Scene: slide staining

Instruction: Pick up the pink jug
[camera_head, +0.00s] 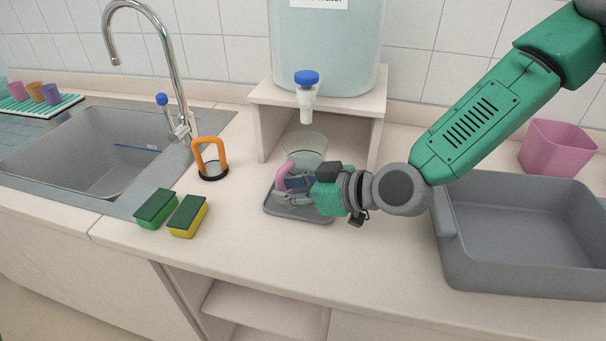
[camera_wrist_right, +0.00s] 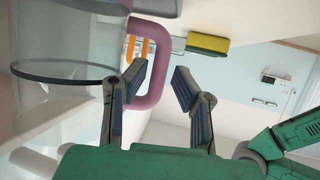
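The pink jug, a clear jug (camera_head: 306,146) with a pink handle (camera_head: 281,177), stands on a small grey tray (camera_head: 300,213) below the dispenser tap. My right gripper (camera_head: 290,184) is at the handle side and partly hides the jug's lower part. In the right wrist view, the clear jug body (camera_wrist_right: 60,50) is at left and the pink handle (camera_wrist_right: 162,55) reaches between the two fingertips (camera_wrist_right: 158,73). The fingers are apart; the left one overlaps the lower part of the handle, and I cannot tell whether it touches. My left gripper is not in view.
A water dispenser (camera_head: 330,45) with a blue-topped tap stands on a cream stand (camera_head: 262,100). A grey basin (camera_head: 445,215) and a pink container (camera_head: 556,148) are at right.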

